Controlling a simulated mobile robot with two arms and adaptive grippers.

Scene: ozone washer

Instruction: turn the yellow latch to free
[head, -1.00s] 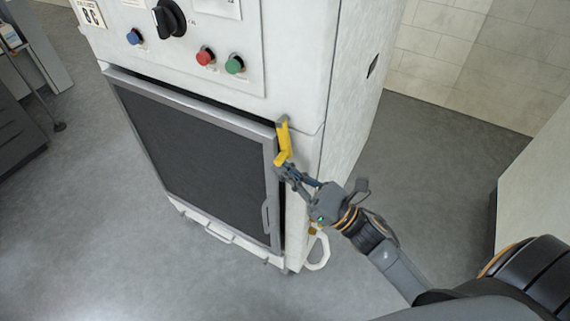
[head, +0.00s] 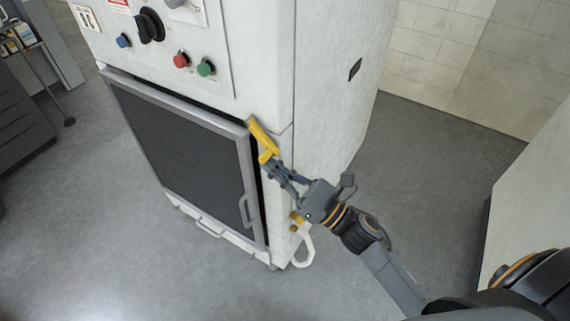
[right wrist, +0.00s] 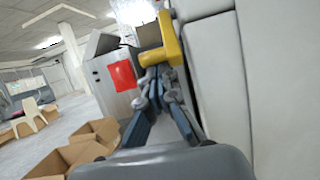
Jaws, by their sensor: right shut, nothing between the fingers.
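The yellow latch (head: 264,140) is at the top right corner of the washer's dark door (head: 187,152), on the front edge of the white cabinet. It slants down and to the right in the head view. My right gripper (head: 270,167) is shut and empty, its fingertips at the latch's lower end. In the right wrist view the latch (right wrist: 167,42) is just ahead of the shut fingertips (right wrist: 154,78), touching or nearly so. My left gripper is not in view.
A panel with a black knob (head: 149,25), red button (head: 181,60) and green button (head: 206,68) is above the door. A door handle (head: 249,210) and white hose (head: 303,250) are below. Open cardboard boxes (right wrist: 75,150) lie on the floor in the wrist view.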

